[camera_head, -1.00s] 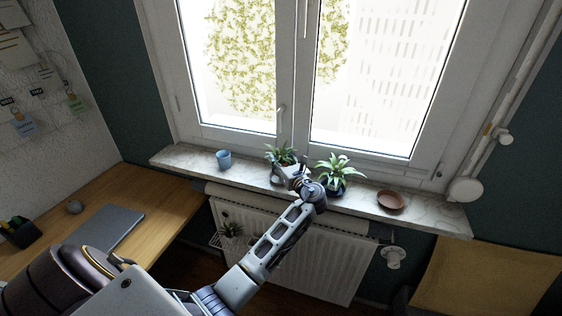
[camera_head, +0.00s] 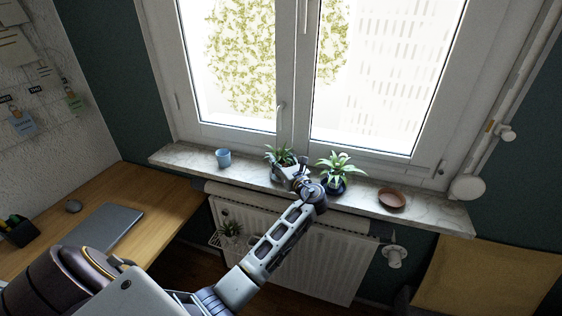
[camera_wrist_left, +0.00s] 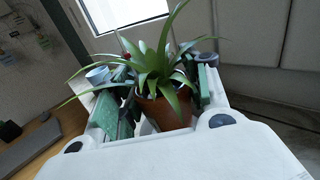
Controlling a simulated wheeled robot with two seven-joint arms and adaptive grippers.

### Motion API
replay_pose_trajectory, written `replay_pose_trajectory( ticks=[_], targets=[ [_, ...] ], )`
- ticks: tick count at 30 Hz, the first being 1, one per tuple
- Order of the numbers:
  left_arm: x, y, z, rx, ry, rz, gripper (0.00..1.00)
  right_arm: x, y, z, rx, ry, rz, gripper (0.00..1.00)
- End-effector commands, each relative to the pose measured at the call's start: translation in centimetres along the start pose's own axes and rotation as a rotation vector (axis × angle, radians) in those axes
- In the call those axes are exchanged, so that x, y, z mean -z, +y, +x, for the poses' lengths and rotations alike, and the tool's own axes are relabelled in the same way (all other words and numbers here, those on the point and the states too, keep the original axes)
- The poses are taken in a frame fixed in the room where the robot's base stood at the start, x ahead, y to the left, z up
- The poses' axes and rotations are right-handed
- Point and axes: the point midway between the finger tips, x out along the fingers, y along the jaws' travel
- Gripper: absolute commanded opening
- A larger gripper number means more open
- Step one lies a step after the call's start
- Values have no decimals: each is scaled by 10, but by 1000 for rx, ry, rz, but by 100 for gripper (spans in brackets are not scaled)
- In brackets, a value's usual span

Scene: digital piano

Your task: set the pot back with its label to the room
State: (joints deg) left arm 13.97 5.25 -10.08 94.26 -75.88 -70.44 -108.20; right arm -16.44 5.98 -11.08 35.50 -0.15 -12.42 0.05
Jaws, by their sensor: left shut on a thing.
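A terracotta pot (camera_wrist_left: 165,112) with a spiky green plant (camera_head: 280,156) stands at the windowsill's middle. My left gripper (camera_head: 289,173) is at this pot, and in the left wrist view its green-padded fingers (camera_wrist_left: 163,105) are on either side of it, shut on the pot. In the head view the gripper hides most of the pot. I see no label on the visible part of the pot. My right gripper is not in view.
A second plant in a dark blue pot (camera_head: 333,184) stands close to the right of my gripper. A blue cup (camera_head: 223,159) is left on the marble sill (camera_head: 190,158), and a terracotta saucer (camera_head: 391,198) is right. The window is behind; a radiator (camera_head: 305,262) is below.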

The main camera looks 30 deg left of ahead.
Motion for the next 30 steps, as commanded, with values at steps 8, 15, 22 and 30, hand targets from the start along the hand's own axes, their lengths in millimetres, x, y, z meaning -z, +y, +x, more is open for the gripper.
replay_pose_trajectory(
  ticks=[8, 15, 22, 30],
  targets=[
    [3, 0, 0, 0, -2, 0, 15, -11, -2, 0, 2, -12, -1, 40],
    [6, 0, 0, 0, -2, 0, 15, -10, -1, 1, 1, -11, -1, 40],
    [8, 0, 0, 0, -2, 0, 15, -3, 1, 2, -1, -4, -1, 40],
    [11, 0, 0, 0, -2, 0, 54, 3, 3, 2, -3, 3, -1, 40]
  ],
)
